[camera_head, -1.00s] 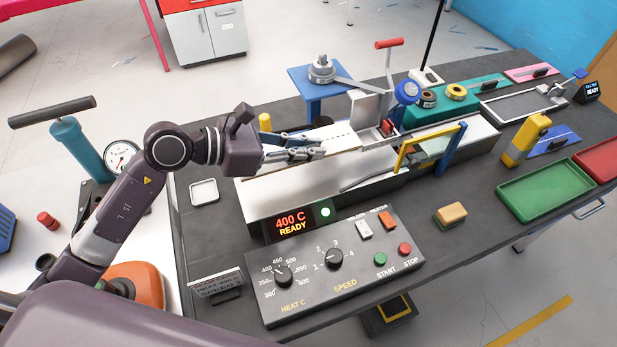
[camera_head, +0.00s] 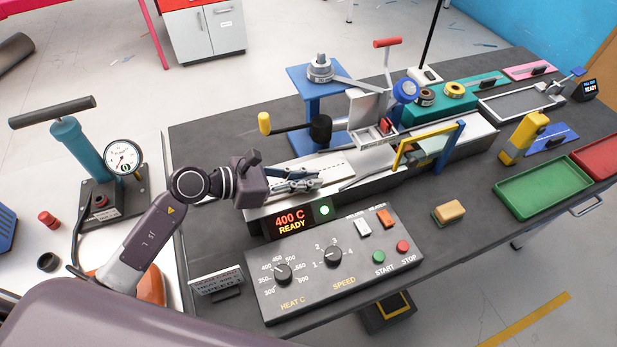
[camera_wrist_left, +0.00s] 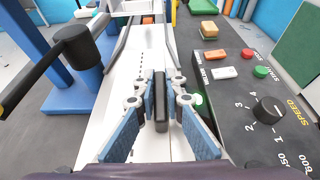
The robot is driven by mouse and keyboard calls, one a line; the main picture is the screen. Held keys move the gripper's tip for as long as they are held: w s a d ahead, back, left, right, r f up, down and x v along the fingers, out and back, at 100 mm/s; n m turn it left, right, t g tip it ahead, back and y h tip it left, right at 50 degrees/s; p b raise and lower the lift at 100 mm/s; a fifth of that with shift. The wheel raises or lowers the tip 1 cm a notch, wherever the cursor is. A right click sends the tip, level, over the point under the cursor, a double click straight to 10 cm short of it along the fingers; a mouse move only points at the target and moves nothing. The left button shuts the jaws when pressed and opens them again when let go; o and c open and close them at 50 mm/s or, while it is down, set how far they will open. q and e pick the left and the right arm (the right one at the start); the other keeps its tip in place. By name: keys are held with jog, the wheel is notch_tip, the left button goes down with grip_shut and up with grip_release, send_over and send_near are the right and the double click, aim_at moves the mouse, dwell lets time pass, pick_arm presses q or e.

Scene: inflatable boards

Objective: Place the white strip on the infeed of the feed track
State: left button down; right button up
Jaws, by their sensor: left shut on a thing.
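My left gripper (camera_head: 318,181) is shut over the near end of the feed track, its fingertips close above the white surface. The white strip (camera_head: 336,167), a flat band with a row of dark dots, lies along the track from the fingers toward the far end. The dotted strip also shows in the left wrist view (camera_wrist_left: 145,62). There, a dark bar (camera_wrist_left: 160,95) stands between the fingertips; I cannot tell if it is fixed to the strip. The feed track (camera_head: 374,159) is a pale metal bed with side rails. Whether the strip touches the bed is unclear.
The control panel (camera_head: 335,265) with knobs and buttons stands in front of the track, beside a display (camera_head: 290,222) reading 400 C READY. A blue press stand (camera_head: 309,85) with a black-and-yellow lever is behind. A yellow-and-blue gate (camera_head: 430,148) spans the track.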

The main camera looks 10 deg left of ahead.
pick_arm(q)
jog(key=shift+f, duration=0.2)
jog(key=c, duration=2)
grip_release()
jog(key=shift+r, duration=0.1)
jog(key=shift+r, duration=0.15)
jog(key=v, duration=1.2)
